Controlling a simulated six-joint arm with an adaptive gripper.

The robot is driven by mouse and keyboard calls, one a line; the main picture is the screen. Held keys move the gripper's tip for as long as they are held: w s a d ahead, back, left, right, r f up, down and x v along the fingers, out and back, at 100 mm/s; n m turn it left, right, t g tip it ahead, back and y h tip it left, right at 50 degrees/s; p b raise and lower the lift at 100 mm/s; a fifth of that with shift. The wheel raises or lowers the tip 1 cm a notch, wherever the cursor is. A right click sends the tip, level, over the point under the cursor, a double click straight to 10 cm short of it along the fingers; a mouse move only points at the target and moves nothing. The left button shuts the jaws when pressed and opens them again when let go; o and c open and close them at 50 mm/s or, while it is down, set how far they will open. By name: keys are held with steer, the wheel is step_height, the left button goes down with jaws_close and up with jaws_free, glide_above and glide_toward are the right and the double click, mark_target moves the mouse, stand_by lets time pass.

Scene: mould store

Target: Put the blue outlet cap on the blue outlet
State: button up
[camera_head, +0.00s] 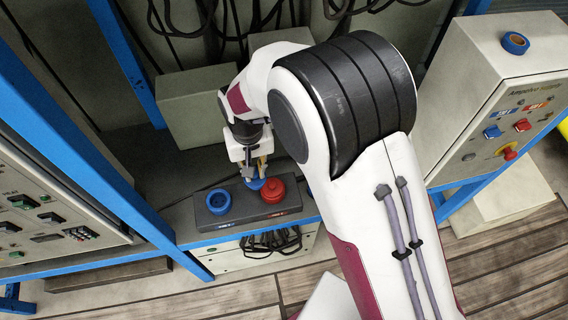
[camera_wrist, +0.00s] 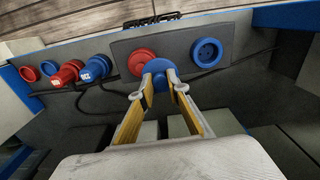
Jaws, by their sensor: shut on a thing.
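My gripper (camera_head: 257,172) is shut on the blue outlet cap (camera_wrist: 166,71), a round blue piece between its fingertips (camera_wrist: 165,80). The cap also shows small under the gripper in the head view (camera_head: 256,184). The blue outlet (camera_head: 218,201) is a round socket with an uncovered face at the left of a dark grey block (camera_head: 240,216). In the wrist view the blue outlet (camera_wrist: 207,53) is right of the cap and apart from it. The held cap's height above the block is hard to judge.
A red round fitting (camera_head: 272,190) rises from the block beside the cap. In the wrist view, red plugs (camera_wrist: 70,72) and blue plugs (camera_wrist: 97,68) lie at the left. Blue frame posts (camera_head: 88,130) and a control box (camera_head: 490,110) with blue tape (camera_head: 515,42) flank the shelf.

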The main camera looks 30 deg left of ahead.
steer(key=s+a, duration=0.7)
steer(key=a, duration=0.1)
steer(key=shift+s+a, duration=0.25)
steer(key=shift+s, duration=0.15)
steer(key=shift+f, duration=0.3)
steer(key=shift+f, duration=2.45)
steer(key=shift+f, duration=1.75)
stand_by(1.0)
steer(key=o, duration=1)
steer(key=o, duration=0.4)
